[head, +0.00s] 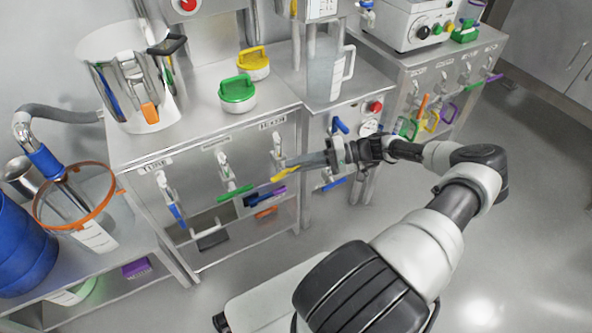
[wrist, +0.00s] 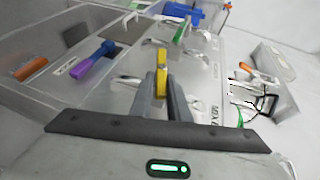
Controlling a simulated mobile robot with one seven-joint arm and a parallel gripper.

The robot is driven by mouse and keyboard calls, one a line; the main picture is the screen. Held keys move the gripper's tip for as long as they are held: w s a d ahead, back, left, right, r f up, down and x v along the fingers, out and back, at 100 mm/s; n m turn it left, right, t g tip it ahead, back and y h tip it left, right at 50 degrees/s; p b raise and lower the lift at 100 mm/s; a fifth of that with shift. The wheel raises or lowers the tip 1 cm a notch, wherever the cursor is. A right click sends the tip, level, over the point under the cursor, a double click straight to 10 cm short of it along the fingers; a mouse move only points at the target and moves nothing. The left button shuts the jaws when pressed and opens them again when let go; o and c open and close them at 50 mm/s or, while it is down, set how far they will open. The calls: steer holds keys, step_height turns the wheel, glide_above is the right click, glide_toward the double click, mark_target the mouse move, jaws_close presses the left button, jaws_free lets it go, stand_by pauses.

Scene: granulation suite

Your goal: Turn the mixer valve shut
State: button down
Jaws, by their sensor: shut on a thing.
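The mixer valve has a yellow lever handle (head: 284,173) on the front of the steel cabinet, at the right of a row of valves. Its metal body (head: 277,146) sits above the handle, under a label. My gripper (head: 297,163) reaches it from the right. In the wrist view, the yellow handle (wrist: 161,62) stands between the two fingers of my gripper (wrist: 161,84), which are shut on it. A label that seems to read MIXER (wrist: 214,117) shows beside it. Part of the handle is hidden by the fingers.
On the same panel are a green-handled valve (head: 235,192) and a blue-handled valve (head: 176,213). Another panel with a gauge (head: 369,127) stands right. Open floor lies in front.

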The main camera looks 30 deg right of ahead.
steer(key=shift+f+m+t+y, duration=0.4)
steer(key=shift+f+y, duration=0.05)
steer(key=shift+y, duration=0.75)
steer(key=shift+s+a, duration=0.1)
steer(key=shift+a, duration=0.05)
steer(key=c, duration=1.7)
jaws_free()
steer(key=shift+d, duration=0.3)
